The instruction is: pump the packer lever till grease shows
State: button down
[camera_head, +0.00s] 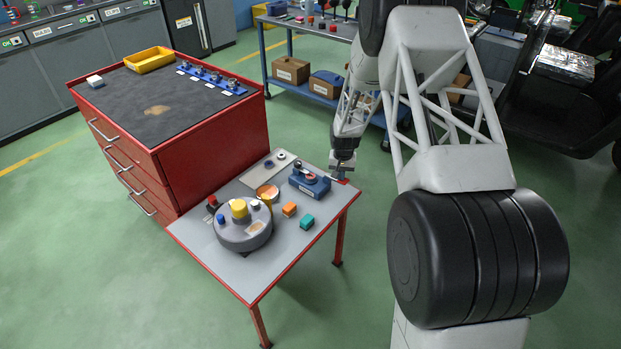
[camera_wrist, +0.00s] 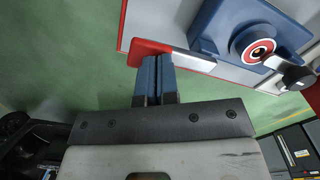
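The blue packer-like device (camera_head: 310,181) sits at the back right of the small table (camera_head: 205,258). A short metal lever with a dark end (camera_wrist: 296,77) sticks out beside the cap. My gripper (camera_head: 342,170) is just right of the device, above the table's edge. No grease can be made out.
A grey drum (camera_head: 243,236) with coloured knobs stands on the table. An orange block (camera_head: 290,209) and a teal block (camera_head: 307,222) lie in front of the device. A red drawer cabinet (camera_head: 215,150) stands behind left.

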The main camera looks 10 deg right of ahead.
jog(key=shift+r, duration=0.1)
notch_tip(320, 180, up, 8)
jog(key=shift+r, duration=0.15)
dwell(1.0)
dwell(0.7)
notch_tip(320, 180, up, 3)
jog(key=shift+r, duration=0.1)
dwell(0.3)
jog(key=shift+f, duration=0.2)
jog(key=shift+f, duration=3.2)
